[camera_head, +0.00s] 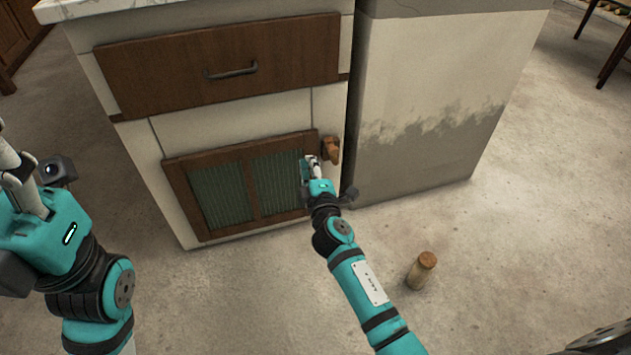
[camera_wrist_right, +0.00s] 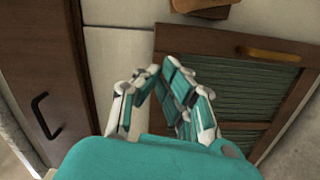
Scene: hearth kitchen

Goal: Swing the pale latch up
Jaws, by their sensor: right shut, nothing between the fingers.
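The latch (camera_head: 331,149) is a small wooden piece, light tan over darker brown, on the cabinet's right upright beside the top right corner of the door. It is partly seen at the top edge of the wrist view (camera_wrist_right: 208,7). The brown-framed door (camera_head: 205,235) with green ribbed panels is closed. My right gripper (camera_head: 309,161) is shut and empty in front of the door's upper right corner, just left of the latch. In the wrist view its fingertips (camera_wrist_right: 158,70) meet, apart from the latch. My left gripper (camera_head: 22,175) is at the left edge; its fingertips are unclear.
A drawer (camera_head: 150,81) with a dark handle (camera_head: 231,71) is above the door. A tan pull (camera_wrist_right: 270,54) is on the door frame. A stone-like block (camera_head: 430,70) stands to the right. A corked jar (camera_head: 421,270) stands on the floor near my right arm.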

